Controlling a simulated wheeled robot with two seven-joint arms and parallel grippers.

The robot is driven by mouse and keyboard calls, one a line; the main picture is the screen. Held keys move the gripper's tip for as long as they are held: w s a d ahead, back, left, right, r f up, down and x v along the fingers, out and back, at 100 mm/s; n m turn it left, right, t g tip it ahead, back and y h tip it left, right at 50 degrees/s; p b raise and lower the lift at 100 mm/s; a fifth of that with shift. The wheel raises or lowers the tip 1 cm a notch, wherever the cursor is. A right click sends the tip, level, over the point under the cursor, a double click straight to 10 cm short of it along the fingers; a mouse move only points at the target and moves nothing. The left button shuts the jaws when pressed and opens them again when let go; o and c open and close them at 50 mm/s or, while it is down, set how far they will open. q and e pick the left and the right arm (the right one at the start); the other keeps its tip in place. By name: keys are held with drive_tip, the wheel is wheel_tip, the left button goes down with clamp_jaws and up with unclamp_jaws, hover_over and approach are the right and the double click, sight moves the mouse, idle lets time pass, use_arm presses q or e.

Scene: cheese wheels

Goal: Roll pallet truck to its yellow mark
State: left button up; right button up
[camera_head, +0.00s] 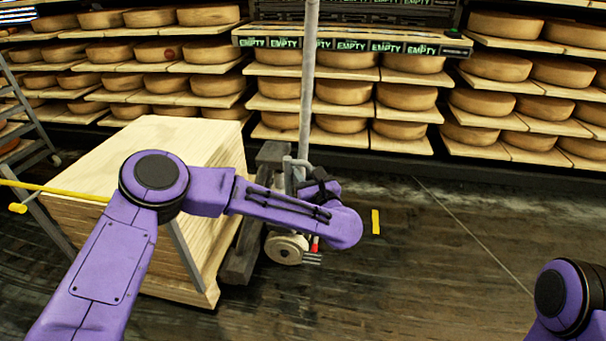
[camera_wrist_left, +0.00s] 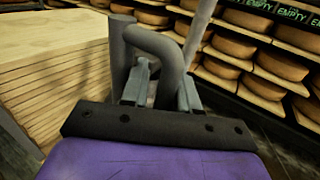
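The grey pallet truck stands left of centre in the head view, with a pale wheel (camera_head: 285,249) and a small red part low down. Its bent tube handle (camera_wrist_left: 160,42) shows close up in the left wrist view. My left gripper (camera_wrist_left: 165,80) has one finger on each side of this tube and looks closed on it. In the head view my purple wrist largely hides the fingers. The yellow mark (camera_head: 376,221) is a short strip on the floor, right of the truck and apart from it. My right gripper is out of view; only part of that arm shows.
A big block of stacked pale boards (camera_head: 110,165) stands left of the truck. Shelves of cheese wheels (camera_head: 405,97) line the back. A thin grey pole (camera_head: 309,75) rises by the truck. The dark floor (camera_head: 430,260) right of the truck is clear.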

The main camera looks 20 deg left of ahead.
use_arm(q)
drive_tip(key=shift+a, duration=0.35)
drive_tip(key=p+v, duration=0.2)
drive_tip(key=v, duration=0.9)
drive_tip(key=shift+w+d, duration=0.15)
drive_tip(key=shift+d, duration=0.1)
